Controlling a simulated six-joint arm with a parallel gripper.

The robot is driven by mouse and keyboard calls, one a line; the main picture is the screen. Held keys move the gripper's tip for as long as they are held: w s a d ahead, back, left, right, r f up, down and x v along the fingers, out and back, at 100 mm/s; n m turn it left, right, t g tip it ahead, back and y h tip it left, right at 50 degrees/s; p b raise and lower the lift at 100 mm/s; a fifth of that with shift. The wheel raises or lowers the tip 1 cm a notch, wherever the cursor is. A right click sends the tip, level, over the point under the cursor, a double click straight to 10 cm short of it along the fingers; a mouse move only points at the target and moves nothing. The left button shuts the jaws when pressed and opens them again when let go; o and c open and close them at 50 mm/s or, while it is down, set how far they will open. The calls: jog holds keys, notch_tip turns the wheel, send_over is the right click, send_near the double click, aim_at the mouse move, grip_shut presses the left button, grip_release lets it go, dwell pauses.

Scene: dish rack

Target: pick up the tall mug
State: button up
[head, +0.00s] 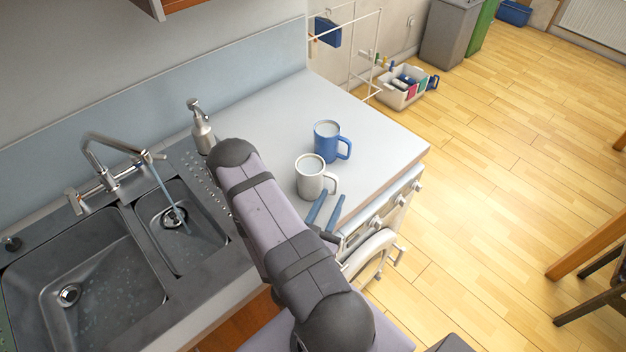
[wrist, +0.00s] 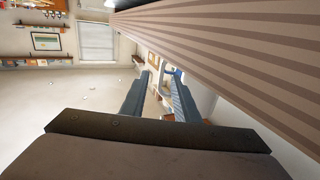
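Two mugs stand upright on the pale counter right of the sink in the head view: a blue mug (head: 326,146) with its handle to the right, and nearer, an off-white mug (head: 309,183) with its handle also to the right. They look close in height; I cannot tell which is the tall one. My gripper (head: 325,210) is open, its two blue-grey fingers apart, just in front of the off-white mug near the counter's front edge. I see nothing held between them. The open fingers also show in the wrist view (wrist: 158,98); no mug is clearly recognisable there.
A soap dispenser (head: 202,128) and tap (head: 107,170) stand by the dark double sink (head: 150,275). A white wire rack (head: 345,50) rises at the counter's far end. A front-loading machine (head: 372,250) sits under the counter. The counter behind the mugs is clear.

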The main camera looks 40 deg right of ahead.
aim_at(335, 190)
jog(key=shift+f+x, duration=0.2)
jog(key=shift+x, duration=2.4)
jog(key=shift+w, duration=0.1)
grip_shut()
